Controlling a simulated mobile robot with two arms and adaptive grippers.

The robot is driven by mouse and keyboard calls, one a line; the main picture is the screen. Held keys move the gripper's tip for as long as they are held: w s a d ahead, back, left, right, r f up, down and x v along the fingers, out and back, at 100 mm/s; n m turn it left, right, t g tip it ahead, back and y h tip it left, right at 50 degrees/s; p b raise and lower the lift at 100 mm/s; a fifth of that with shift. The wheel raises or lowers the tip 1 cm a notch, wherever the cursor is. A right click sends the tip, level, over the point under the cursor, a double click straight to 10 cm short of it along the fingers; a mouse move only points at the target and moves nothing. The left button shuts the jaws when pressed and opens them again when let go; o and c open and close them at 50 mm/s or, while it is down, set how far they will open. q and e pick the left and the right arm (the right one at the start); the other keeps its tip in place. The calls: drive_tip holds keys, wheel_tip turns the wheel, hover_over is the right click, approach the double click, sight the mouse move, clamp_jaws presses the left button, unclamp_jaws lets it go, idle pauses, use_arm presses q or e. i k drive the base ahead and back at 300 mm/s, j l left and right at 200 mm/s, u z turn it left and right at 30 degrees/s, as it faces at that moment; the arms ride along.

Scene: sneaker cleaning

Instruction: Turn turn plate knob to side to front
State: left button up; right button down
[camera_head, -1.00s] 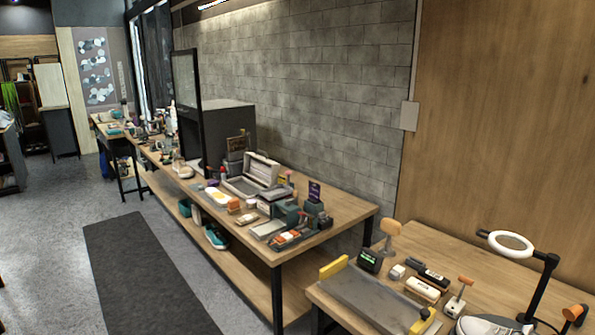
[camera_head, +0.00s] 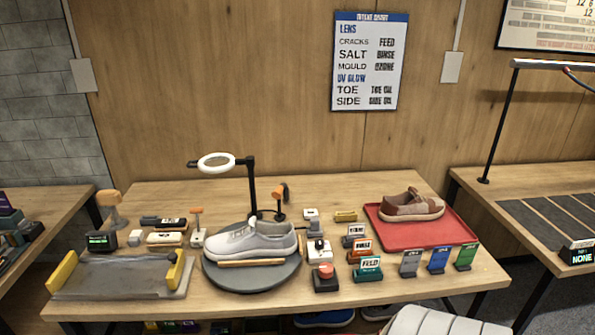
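The turn plate (camera_head: 224,278) is a dark round disc near the front of the wooden table. A white-grey sneaker (camera_head: 258,241) stands side-on on it, and a thin tan stick lies along the sneaker's front side. Just right of the plate stands a small white box with a dark knob-like part (camera_head: 318,250); its markings are too small to read, and I cannot tell which way it points. In front of it is a red button on a dark base (camera_head: 325,276). Neither of my grippers shows in the view.
A ring lamp (camera_head: 216,162) on a black arm rises behind the plate. A grey tray (camera_head: 115,280) with yellow end blocks lies left. Small labelled blocks stand right of the plate. A brown shoe (camera_head: 411,206) sits on a red mat (camera_head: 392,237). A chart (camera_head: 369,60) hangs behind.

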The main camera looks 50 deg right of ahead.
sight(325, 269)
drive_tip(key=z, duration=1.95)
